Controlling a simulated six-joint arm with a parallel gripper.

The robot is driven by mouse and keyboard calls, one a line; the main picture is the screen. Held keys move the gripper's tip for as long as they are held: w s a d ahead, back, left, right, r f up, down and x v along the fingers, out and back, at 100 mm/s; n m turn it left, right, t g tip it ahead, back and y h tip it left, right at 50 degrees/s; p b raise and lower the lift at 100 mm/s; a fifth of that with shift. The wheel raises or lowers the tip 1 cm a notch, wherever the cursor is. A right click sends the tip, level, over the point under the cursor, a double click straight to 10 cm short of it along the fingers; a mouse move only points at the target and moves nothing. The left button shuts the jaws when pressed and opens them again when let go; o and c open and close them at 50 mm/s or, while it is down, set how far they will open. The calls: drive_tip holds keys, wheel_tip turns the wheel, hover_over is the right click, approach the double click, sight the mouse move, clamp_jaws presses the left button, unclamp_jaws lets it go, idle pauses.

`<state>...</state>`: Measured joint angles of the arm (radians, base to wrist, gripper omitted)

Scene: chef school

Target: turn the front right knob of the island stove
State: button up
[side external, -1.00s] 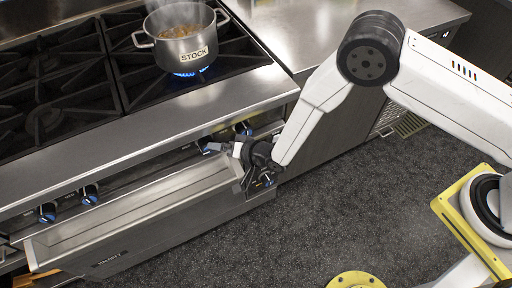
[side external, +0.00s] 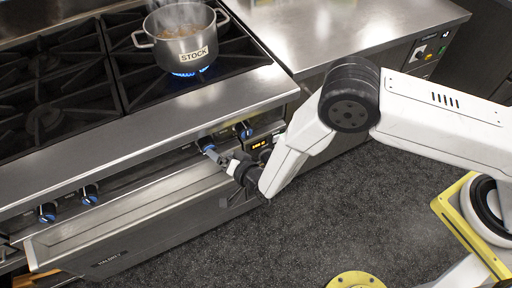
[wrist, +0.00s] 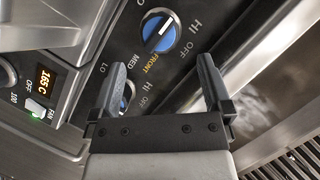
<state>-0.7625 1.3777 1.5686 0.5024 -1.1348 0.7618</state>
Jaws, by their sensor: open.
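Two blue-faced knobs, one at the right (side external: 243,130) and one to its left (side external: 206,144), sit on the stove front below the pot in the side view. My gripper (side external: 217,156) is beside the left one of this pair, above the drawer. In the wrist view my gripper (wrist: 163,75) is open and empty, its two fingers apart. A blue knob (wrist: 160,33) with a pale pointer line, near the word FRONT, lies beyond the fingertips. A second knob (wrist: 127,92) is partly hidden behind the left finger. Whether a finger touches a knob, I cannot tell.
A steaming stock pot (side external: 182,42) stands over a lit blue flame. An open steel drawer (side external: 130,215) juts out below the knobs, close under my gripper. An orange temperature display (wrist: 47,78) is at the wrist view's left.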

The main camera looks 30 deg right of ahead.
sight(208, 146)
drive_tip(key=shift+x, duration=3.65)
drive_tip(key=c, duration=1.3)
drive_tip(key=shift+o, duration=0.2)
